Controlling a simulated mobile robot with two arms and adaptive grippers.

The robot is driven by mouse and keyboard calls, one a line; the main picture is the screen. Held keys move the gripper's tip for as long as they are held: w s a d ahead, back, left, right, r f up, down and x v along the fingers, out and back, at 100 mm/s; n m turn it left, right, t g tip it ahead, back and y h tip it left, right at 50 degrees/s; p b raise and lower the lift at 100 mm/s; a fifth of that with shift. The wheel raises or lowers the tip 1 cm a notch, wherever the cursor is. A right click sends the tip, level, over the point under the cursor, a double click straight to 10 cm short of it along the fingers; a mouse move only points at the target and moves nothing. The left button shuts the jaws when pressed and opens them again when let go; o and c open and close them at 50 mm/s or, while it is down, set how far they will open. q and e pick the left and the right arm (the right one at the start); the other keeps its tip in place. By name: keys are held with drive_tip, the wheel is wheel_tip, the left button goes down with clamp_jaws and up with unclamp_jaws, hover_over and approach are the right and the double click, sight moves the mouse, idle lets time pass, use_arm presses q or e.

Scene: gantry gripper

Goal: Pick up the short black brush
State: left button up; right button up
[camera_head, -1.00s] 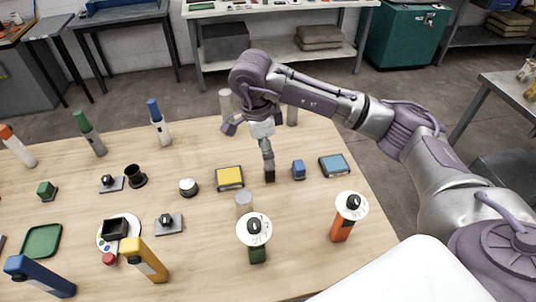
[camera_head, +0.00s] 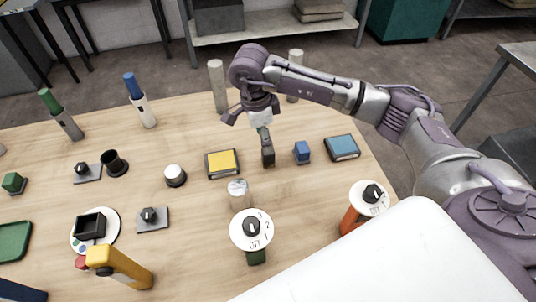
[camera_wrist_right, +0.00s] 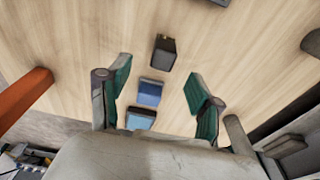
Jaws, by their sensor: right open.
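A small, dark, block-like thing, which I take for the short black brush (camera_head: 268,157), stands on the wooden table. In the right wrist view the brush (camera_wrist_right: 163,52) shows beyond the fingers, roughly in line with the gap between them. My right gripper (camera_head: 263,130) is just above or beside it in the head view. In the wrist view the right gripper (camera_wrist_right: 160,75) has its green-padded fingers spread wide, with nothing held between them. I cannot tell whether a finger touches the brush. My left gripper is not in view.
A blue block (camera_head: 302,153) and a blue pad (camera_head: 342,148) lie right of the brush, a yellow pad (camera_head: 222,163) left of it. A clear cylinder (camera_head: 238,193) and a dial-topped post (camera_head: 251,230) stand nearer. Tall grey cylinders (camera_head: 217,86) stand behind.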

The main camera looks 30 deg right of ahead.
sight(269, 156)
drive_tip(key=f, duration=0.3)
drive_tip(key=shift+s+d+f+p, duration=0.2)
drive_tip(key=shift+d+f+p, duration=0.1)
drive_tip(key=shift+f, duration=0.1)
drive_tip(key=f, duration=0.1)
drive_tip(key=f+p, duration=0.1)
drive_tip(key=f, duration=0.1)
drive_tip(key=d+f+p, duration=0.1)
drive_tip(key=f, duration=0.1)
drive_tip(key=shift+w+f, duration=0.1)
drive_tip(key=shift+w, duration=0.2)
drive_tip(key=shift+d+f, duration=0.1)
drive_tip(key=shift+f, duration=0.15)
clamp_jaws()
